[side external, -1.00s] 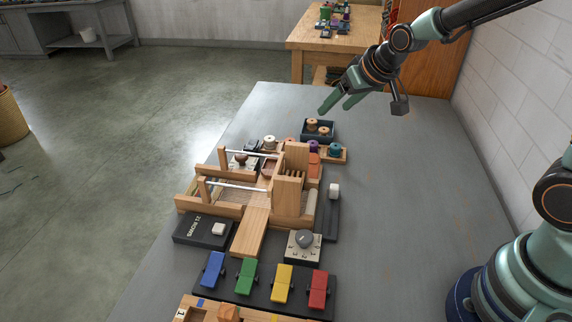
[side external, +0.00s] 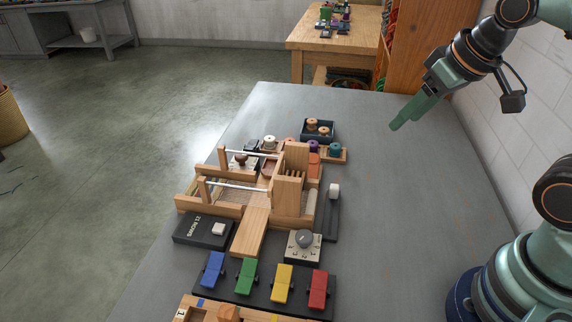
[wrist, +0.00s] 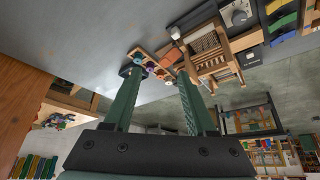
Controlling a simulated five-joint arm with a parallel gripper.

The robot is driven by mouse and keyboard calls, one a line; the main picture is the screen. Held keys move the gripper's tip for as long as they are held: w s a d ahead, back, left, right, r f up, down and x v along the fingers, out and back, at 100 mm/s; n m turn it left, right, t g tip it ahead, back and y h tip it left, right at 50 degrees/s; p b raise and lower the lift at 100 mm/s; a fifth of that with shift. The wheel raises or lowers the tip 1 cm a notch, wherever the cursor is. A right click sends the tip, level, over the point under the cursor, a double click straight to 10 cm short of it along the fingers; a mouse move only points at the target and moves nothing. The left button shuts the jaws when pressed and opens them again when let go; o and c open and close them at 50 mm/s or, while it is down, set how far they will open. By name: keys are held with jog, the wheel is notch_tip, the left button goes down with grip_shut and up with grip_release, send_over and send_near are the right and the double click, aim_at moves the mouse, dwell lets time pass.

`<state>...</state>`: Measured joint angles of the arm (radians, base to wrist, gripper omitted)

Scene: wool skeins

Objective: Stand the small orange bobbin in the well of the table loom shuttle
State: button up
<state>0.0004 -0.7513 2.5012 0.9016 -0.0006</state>
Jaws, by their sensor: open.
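My gripper (side external: 400,122) is open and empty, above the right part of the grey table. In the wrist view its two green fingers (wrist: 158,73) stand apart. A small orange-red bobbin (side external: 289,141) shows in the side view in the row behind the loom, partly hidden by the loom frame. My gripper is well to its right, apart from it. The wooden table loom (side external: 257,235) stands mid-table and also shows in the wrist view (wrist: 208,62). I cannot tell the shuttle or its well for sure.
A purple bobbin (side external: 313,146), teal bobbin (side external: 336,148) and cream bobbin (side external: 269,141) are in the row. A dark tray (side external: 331,136) with tan spools is behind. Coloured pedals (side external: 283,284) and a grey-knob box (side external: 304,240) lie in front. The table's right side is clear.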

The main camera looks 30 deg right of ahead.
jog(key=w+a+f+m+g, duration=0.15)
jog(key=w+m, duration=0.45)
jog(key=w, duration=1.7)
jog(key=w+f, duration=0.3)
jog(key=f, duration=0.4)
jog(key=w+f+m+g, duration=0.1)
jog(key=w+f, duration=0.2)
jog(key=f, duration=0.4)
jog(key=w+f+m, duration=0.1)
jog(key=w+f, duration=0.3)
jog(key=f, duration=0.3)
jog(key=shift+a+f+g, duration=0.15)
jog(key=shift+f+g, duration=0.15)
jog(key=shift+g, duration=0.05)
grip_shut()
